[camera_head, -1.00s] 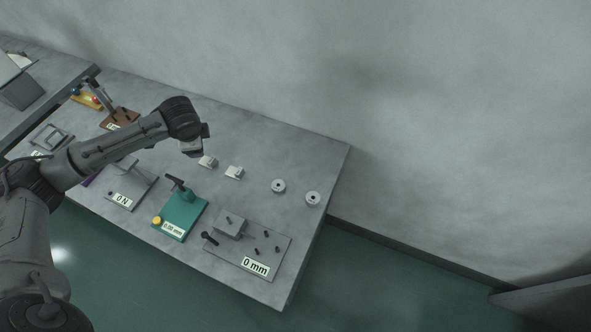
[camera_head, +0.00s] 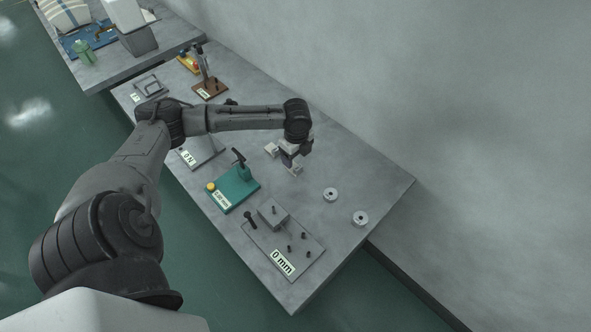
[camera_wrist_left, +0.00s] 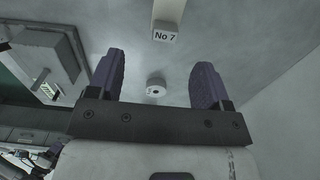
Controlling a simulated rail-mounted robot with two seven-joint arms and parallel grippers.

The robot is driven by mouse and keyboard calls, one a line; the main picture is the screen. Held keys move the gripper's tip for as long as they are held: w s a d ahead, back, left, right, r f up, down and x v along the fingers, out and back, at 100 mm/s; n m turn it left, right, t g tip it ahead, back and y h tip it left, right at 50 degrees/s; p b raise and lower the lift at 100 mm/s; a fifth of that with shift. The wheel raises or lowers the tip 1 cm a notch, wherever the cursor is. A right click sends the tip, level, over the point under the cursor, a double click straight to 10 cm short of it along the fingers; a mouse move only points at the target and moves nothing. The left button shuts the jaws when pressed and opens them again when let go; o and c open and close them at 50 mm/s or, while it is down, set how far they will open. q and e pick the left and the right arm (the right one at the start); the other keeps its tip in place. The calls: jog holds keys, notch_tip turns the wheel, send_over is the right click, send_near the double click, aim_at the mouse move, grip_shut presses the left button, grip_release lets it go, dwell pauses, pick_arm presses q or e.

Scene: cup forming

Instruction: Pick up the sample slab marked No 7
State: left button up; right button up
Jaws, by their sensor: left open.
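The sample slab marked No 7 (camera_wrist_left: 166,18) lies on the grey bench top in the left wrist view, at the top edge. Its white label is readable and its far part is cut off. My left gripper (camera_wrist_left: 160,60) is open and empty, its dark purple fingers spread below the slab in that view and apart from it. In the head view my left gripper (camera_head: 290,157) hangs over two small pale slabs, one on the left (camera_head: 271,149) and one on the right (camera_head: 296,168), partly covering them. Their marks cannot be read there. My right gripper is out of view.
Two round discs (camera_head: 331,194) (camera_head: 360,218) lie right of the slabs. A teal gauge stand (camera_head: 233,190) and a pinned plate marked 0 mm (camera_head: 285,245) stand toward the bench's front. A grey wall rises behind.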

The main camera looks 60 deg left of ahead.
aim_at(298, 167)
pick_arm(q)
jog(key=shift+f, duration=1.5)
jog(key=shift+w+f+b, duration=0.2)
jog(key=shift+f+b, duration=0.25)
jog(key=shift+f, duration=0.7)
jog(key=shift+w+f+b, duration=0.15)
jog(key=shift+f+b, duration=0.25)
jog(key=shift+f, duration=1.1)
jog(key=shift+c, duration=0.2)
jog(key=c, duration=1)
jog(key=shift+o, duration=0.2)
jog(key=shift+r, duration=0.2)
